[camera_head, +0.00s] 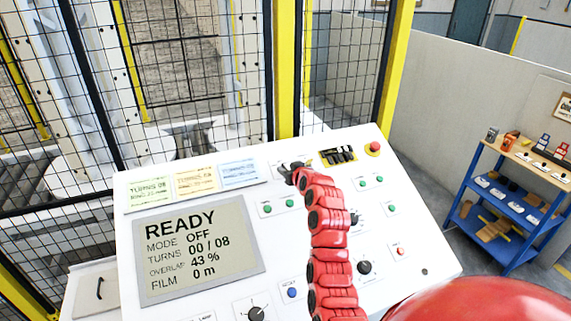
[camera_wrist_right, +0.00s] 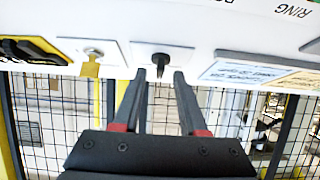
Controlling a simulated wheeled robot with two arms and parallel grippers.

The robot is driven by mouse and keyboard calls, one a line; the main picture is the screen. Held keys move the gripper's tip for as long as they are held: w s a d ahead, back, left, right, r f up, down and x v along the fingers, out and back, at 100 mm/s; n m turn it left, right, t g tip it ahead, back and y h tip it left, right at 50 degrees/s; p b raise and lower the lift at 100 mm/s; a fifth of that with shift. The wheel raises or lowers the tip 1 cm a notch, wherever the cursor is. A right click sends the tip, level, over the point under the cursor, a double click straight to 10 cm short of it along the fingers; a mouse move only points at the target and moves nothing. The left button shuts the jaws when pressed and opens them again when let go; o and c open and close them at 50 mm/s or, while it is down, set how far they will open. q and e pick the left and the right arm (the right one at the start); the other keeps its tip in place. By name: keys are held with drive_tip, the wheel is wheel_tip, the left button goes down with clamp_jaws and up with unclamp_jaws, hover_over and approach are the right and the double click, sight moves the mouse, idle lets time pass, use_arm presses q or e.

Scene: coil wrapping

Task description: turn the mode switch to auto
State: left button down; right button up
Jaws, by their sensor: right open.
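The white console's display (camera_head: 202,247) reads READY and MODE OFF. In the right wrist view, a black switch knob (camera_wrist_right: 161,60) on a small white plate stands between my right gripper's (camera_wrist_right: 159,76) fingertips. It is likely the mode switch, but I see no readable label on it. The gripper is open, with one finger to each side of the knob. I cannot tell whether either finger touches it. In the head view, my right gripper (camera_head: 289,172) is at the console's upper edge and hides most of this knob. My left gripper is not in view.
A yellow key-like part (camera_wrist_right: 91,68) is beside the knob. A black switch block (camera_head: 339,157) and a red mushroom button (camera_head: 373,148) are to the gripper's right. Green buttons (camera_head: 266,209) and other knobs (camera_head: 364,267) lie below. A mesh fence (camera_head: 195,70) stands behind the console.

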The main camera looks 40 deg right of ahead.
drive_tip(key=shift+p+x, duration=0.4)
drive_tip(key=shift+x, duration=0.6)
drive_tip(key=shift+f, duration=0.1)
clamp_jaws()
